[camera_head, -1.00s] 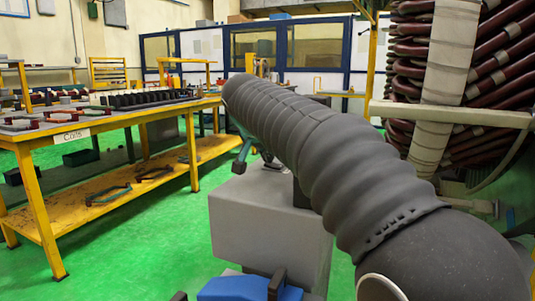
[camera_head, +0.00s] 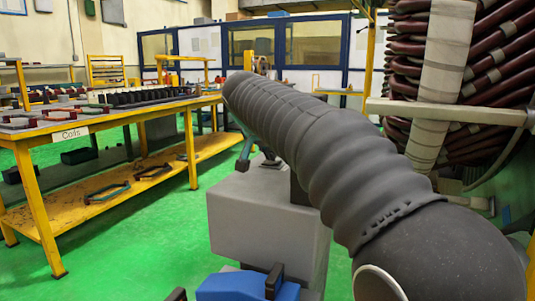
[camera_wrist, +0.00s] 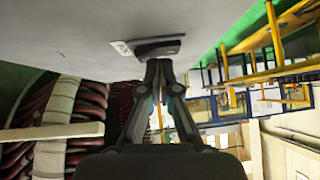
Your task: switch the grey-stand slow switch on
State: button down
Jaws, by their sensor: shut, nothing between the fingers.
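The grey stand (camera_head: 262,222) is a plain box in the middle of the head view, partly behind my arm. In the wrist view its grey face (camera_wrist: 60,35) fills the top left. A small dark switch (camera_wrist: 160,46) with a pale plate sits on that face near its edge. My gripper (camera_wrist: 159,64) is shut and empty, its fingertips right at the dark switch in the picture. I cannot tell whether they touch it. Only a small part of my gripper (camera_head: 244,155) shows past my arm in the head view. The switch's position, on or off, is not readable.
A yellow workbench (camera_head: 120,117) labelled Coils stands at the left. A large wound stator (camera_head: 480,90) with dark red coils stands at the right, close to my arm. Green floor (camera_head: 135,245) lies open between the bench and the stand.

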aim_at(267, 167)
jog(key=shift+r, duration=0.1)
jog(key=r+p, duration=0.2)
jog(key=a+r+p, duration=0.1)
jog(key=r+p, duration=0.1)
jog(key=shift+r, duration=0.35)
jog(key=a+v, duration=0.1)
jog(key=v, duration=0.8)
jog(key=shift+a+f, duration=0.15)
jog(key=shift+f, duration=0.05)
